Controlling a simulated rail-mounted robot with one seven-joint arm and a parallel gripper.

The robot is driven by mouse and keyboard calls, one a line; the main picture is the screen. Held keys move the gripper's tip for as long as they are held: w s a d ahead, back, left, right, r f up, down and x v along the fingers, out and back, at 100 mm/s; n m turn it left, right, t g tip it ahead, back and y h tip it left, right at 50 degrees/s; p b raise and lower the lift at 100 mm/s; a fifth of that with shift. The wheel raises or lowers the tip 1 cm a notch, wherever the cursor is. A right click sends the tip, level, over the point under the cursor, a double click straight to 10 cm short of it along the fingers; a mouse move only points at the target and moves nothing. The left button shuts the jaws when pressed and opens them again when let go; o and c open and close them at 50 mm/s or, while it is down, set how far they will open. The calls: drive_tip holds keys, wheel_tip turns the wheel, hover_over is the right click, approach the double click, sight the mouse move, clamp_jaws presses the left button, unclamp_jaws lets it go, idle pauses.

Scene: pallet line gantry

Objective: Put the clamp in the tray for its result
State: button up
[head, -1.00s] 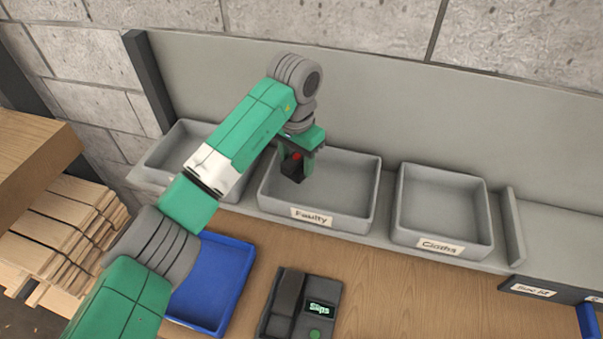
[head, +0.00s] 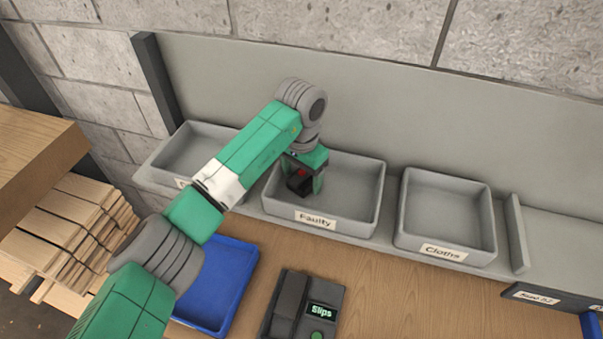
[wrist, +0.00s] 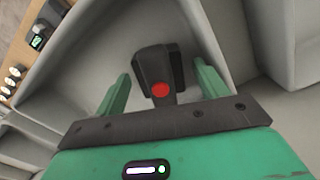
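The black clamp (head: 297,186) with a red dot is inside the grey tray labelled "Faulty" (head: 352,226). My gripper (head: 304,181) reaches down into that tray, around the clamp. In the wrist view the clamp (wrist: 157,66) stands between the two green fingers of my gripper (wrist: 162,78), with a gap on each side, so the gripper is open. Whether the clamp's underside rests on the tray floor is hard to see. The test device (head: 295,308) on the bench shows "Slips" on its screen.
A grey tray labelled "Cloths" (head: 490,245) stands to the right, and another grey tray (head: 165,160), its label mostly hidden by my arm, to the left. A blue tray (head: 250,262) lies on the wooden bench (head: 415,300). A grey back panel (head: 400,120) rises behind the trays.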

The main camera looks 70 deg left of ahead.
sight(303, 173)
wheel_tip(303, 173, up, 12)
drive_tip(key=shift+r, duration=0.15)
drive_tip(key=shift+w, duration=0.1)
idle(0.5)
